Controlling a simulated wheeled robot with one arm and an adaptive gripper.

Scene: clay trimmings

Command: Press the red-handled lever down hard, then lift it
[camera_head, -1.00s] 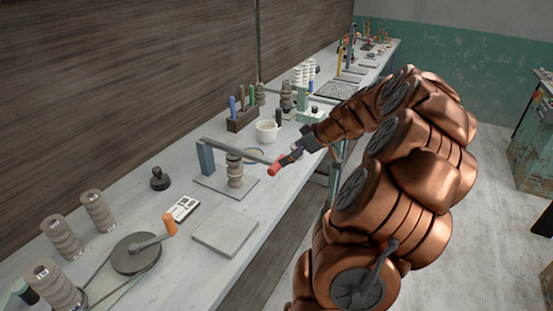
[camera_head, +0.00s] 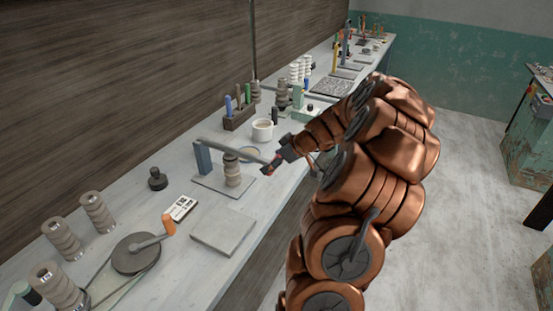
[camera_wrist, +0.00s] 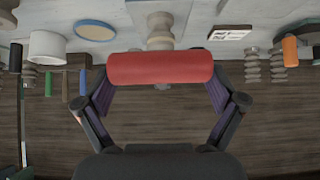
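The lever is a grey bar (camera_head: 232,150) hinged on a blue-grey post (camera_head: 203,158), sloping slightly down to the right. Its red handle (camera_head: 266,170) is at the free end, near the bench's front edge, and partly covered by my gripper (camera_head: 275,163). In the wrist view the red handle (camera_wrist: 160,68) lies crosswise between my open gripper's (camera_wrist: 160,88) two spread fingers, one near each end. The fingers are not closed on it; contact cannot be told. A ringed grey clay stack (camera_head: 232,173) stands under the bar on a flat board (camera_head: 212,184).
A white cup (camera_head: 262,131) and a dark tool holder (camera_head: 239,118) stand behind the lever. A grey slab (camera_head: 224,231), a crank wheel (camera_head: 136,254) with orange knob and several ringed stacks are nearer on the bench. Open floor (camera_head: 460,190) lies to the right.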

